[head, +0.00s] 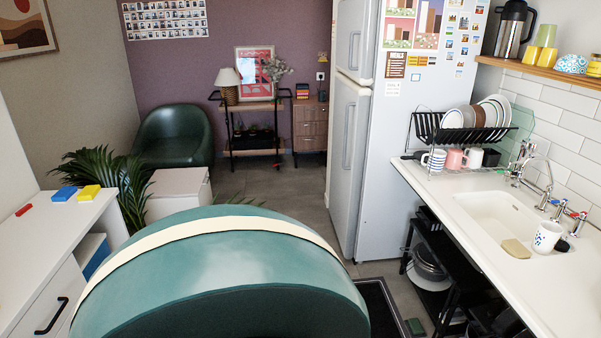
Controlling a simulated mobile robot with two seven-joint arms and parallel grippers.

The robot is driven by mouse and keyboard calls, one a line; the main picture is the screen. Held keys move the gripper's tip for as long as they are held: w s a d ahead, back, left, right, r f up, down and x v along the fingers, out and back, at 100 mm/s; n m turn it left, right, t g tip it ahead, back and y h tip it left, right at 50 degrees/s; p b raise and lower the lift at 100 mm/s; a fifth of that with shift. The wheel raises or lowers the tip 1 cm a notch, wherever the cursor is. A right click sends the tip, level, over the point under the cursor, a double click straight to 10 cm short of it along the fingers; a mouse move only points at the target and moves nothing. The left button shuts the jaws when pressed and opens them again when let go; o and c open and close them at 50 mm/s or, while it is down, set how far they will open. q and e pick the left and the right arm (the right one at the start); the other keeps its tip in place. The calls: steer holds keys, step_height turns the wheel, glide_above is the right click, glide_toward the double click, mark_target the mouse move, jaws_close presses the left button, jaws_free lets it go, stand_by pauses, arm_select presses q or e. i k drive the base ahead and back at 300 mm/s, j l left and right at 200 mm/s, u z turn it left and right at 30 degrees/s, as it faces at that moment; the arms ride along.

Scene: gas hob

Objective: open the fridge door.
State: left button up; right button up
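The tall white fridge (395,140) stands right of centre, with its side towards me and its front facing left. It has an upper door (361,38) and a taller lower door (344,195), seen at a steep angle. Both doors look shut. A vertical handle (349,136) runs along the lower door, and another handle (354,50) is on the upper door. Neither of my grippers shows in the head view.
A large rounded teal shape with a cream band (230,265) fills the bottom foreground; I cannot tell what it is. A white counter (440,205) with a sink runs along the right. A white desk (55,235) stands left. Grey floor (285,190) lies clear before the fridge.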

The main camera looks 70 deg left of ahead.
mark_target(352, 100)
steer(key=u, duration=2.05)
steer(key=i+j, duration=0.1)
steer(key=i, duration=0.35)
steer(key=i+j+z, duration=0.15)
steer(key=i, duration=0.25)
steer(key=i+j, duration=0.15)
steer(key=i, duration=0.3)
steer(key=z, duration=0.05)
